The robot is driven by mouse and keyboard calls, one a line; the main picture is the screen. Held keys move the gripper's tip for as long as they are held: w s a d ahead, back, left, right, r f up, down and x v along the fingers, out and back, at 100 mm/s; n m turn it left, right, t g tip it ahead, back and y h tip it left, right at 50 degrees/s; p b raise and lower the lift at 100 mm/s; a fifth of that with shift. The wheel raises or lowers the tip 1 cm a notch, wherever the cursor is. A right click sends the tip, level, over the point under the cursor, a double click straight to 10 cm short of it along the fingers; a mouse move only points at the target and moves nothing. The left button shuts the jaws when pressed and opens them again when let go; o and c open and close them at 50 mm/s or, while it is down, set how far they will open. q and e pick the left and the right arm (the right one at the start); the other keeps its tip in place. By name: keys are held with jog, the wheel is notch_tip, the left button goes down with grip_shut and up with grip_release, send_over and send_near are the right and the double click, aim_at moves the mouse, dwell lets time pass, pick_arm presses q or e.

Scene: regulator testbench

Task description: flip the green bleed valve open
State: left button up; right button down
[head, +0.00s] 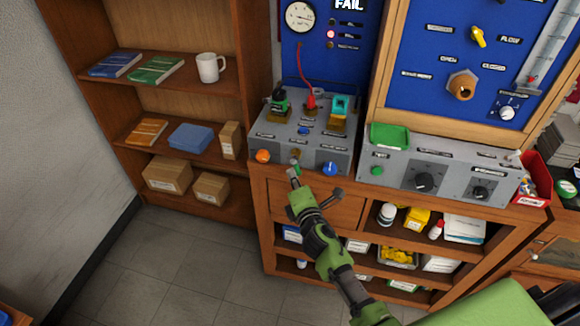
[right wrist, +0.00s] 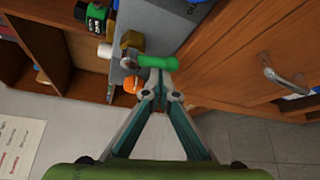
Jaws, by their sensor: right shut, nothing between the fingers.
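The green bleed valve lever (right wrist: 157,62) sticks out sideways from a metal pivot by a brass fitting (right wrist: 131,41) on the front face of the grey bench box. In the head view the lever (head: 296,166) is small and partly hidden by my gripper. My right gripper (head: 293,173) is shut and empty, pointing at the valve. In the right wrist view its joined fingertips (right wrist: 161,78) are right at the lever's edge; I cannot tell if they touch it. My left gripper is not in view.
An orange knob (head: 263,156) and a blue knob (head: 330,169) flank the valve on the same face. A wooden cabinet (head: 318,212) with a drawer handle lies below. A second grey box (head: 400,168) with dials stands to the right. The floor at left is clear.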

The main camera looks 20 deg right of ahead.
pick_arm(q)
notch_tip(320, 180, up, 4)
jog(key=p, duration=0.2)
jog(key=shift+p, duration=0.3)
pick_arm(e)
jog(key=shift+s+d+r+n+g, duration=0.3)
jog(key=shift+s+d+n+g, duration=0.2)
jog(key=shift+d+n, duration=0.25)
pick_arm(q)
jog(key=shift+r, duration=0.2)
pick_arm(e)
jog(key=shift+d+r, duration=0.35)
jog(key=shift+f, duration=0.1)
